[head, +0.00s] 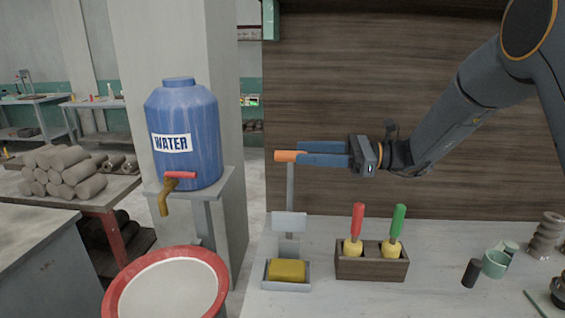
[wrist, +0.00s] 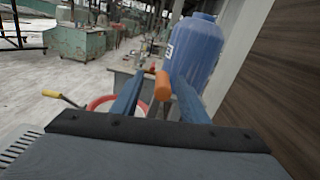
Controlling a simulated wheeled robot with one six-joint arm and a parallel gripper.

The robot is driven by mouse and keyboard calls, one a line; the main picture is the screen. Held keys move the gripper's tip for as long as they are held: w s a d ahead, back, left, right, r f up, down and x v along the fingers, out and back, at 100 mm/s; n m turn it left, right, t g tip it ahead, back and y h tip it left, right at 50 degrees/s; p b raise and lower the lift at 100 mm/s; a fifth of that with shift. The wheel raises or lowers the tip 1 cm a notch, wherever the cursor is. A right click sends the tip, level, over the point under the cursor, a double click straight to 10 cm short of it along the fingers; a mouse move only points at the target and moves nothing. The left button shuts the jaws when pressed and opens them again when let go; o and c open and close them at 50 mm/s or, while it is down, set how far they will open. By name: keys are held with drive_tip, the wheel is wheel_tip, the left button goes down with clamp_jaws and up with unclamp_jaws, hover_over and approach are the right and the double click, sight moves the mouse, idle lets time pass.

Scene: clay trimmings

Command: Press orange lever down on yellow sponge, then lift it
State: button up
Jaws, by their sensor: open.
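The orange lever (head: 286,156) is a short orange handle at the top of an upright grey arm. Below it, the yellow sponge (head: 287,270) lies in a small grey tray (head: 286,286) at the left end of the worktop, under a pale plate (head: 289,221). My gripper (head: 300,154) is open, with its blue fingers pointing left at the lever's height, their tips at the handle. In the wrist view, the orange handle (wrist: 162,86) shows between the two blue fingers, near their tips. I cannot tell whether either finger touches it. The sponge is not visible in the wrist view.
A wooden holder (head: 371,266) with red- and green-handled tools stands right of the tray. A dark cylinder (head: 471,273) and green cups (head: 495,263) stand farther right. A blue water tank (head: 184,130) and red-rimmed basin (head: 168,286) are left. A wooden panel (head: 400,80) stands behind.

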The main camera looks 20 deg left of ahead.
sight(279, 156)
drive_tip(key=x, duration=0.2)
drive_tip(key=f+p+x, duration=0.1)
drive_tip(key=x, duration=0.2)
drive_tip(key=w+p+x, duration=0.1)
drive_tip(key=x, duration=0.1)
drive_tip(key=shift+s+a+f, duration=0.15)
drive_tip(key=shift+a+f, duration=0.05)
drive_tip(key=shift+a, duration=0.25)
clamp_jaws()
